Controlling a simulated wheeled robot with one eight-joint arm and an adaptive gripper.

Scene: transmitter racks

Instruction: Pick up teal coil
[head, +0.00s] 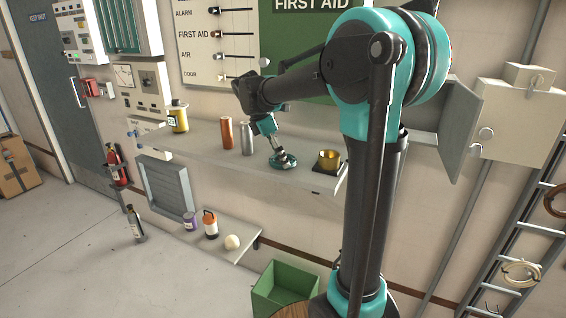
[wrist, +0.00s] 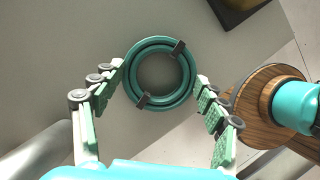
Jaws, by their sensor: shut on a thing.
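The teal coil (wrist: 150,46) is a ring of wound hose with two dark ties, seen from above in the wrist view. In the head view the coil (head: 284,164) is at the upper grey shelf's surface, near its front edge. My gripper (wrist: 160,77) has one finger on each side of the coil, with the pads against its outer rim. It is shut on the coil. In the head view my gripper (head: 281,157) points down onto the coil. I cannot tell whether the coil is resting on the shelf or slightly above it.
On the upper shelf (head: 195,152) stand a copper cylinder (head: 227,133), a silver cylinder (head: 247,139) and a yellow canister (head: 179,117) to the left. A brass cup (head: 329,160) on a dark base is close on the right. A green bin (head: 283,288) stands below.

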